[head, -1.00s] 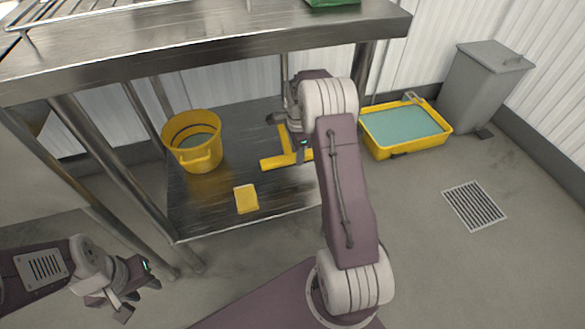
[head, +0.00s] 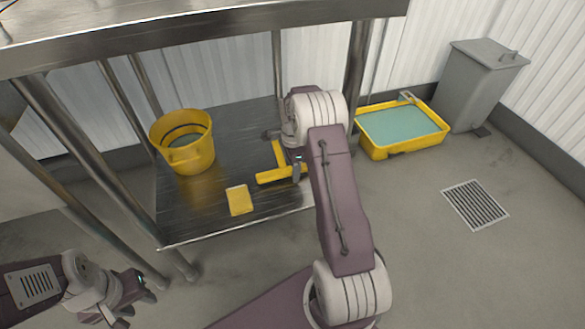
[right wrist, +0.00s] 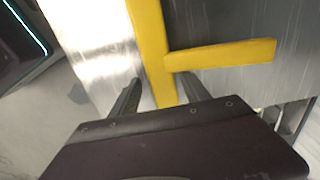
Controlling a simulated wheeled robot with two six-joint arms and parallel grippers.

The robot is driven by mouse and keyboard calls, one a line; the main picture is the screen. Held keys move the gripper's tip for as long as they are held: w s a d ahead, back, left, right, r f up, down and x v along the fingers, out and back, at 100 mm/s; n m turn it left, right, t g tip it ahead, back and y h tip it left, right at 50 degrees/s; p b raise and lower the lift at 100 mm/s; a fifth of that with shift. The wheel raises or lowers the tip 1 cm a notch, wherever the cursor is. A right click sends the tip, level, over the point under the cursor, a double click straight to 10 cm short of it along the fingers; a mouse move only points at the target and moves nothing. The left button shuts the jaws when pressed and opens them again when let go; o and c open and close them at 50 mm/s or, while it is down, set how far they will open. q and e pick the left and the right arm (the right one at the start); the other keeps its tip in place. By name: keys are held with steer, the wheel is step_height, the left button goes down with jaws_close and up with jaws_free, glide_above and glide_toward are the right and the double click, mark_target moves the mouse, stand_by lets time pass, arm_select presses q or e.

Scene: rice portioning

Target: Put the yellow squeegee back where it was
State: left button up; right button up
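The yellow squeegee (head: 275,174) lies on the lower metal shelf (head: 205,225), its bar toward the front edge and its handle pointing back. My right gripper (head: 298,168) is down at the right end of the bar. In the right wrist view, the squeegee (right wrist: 150,45) runs between the two spread fingers of my right gripper (right wrist: 163,95), with a gap seeming to show on both sides. The part of the bar under the gripper body is hidden. My left gripper (head: 138,307) is empty with its fingers apart, off the shelf at the lower left.
A yellow bucket (head: 190,158) and a yellow sponge (head: 240,200) stand and lie on the shelf left of the squeegee. A yellow tray (head: 402,150) of greenish liquid and a grey bin (head: 480,80) are on the floor at right. Metal legs (head: 85,150) flank the shelf.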

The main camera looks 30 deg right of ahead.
step_height(320, 180, up, 12)
steer(key=p, duration=0.7)
steer(key=shift+r, duration=0.15)
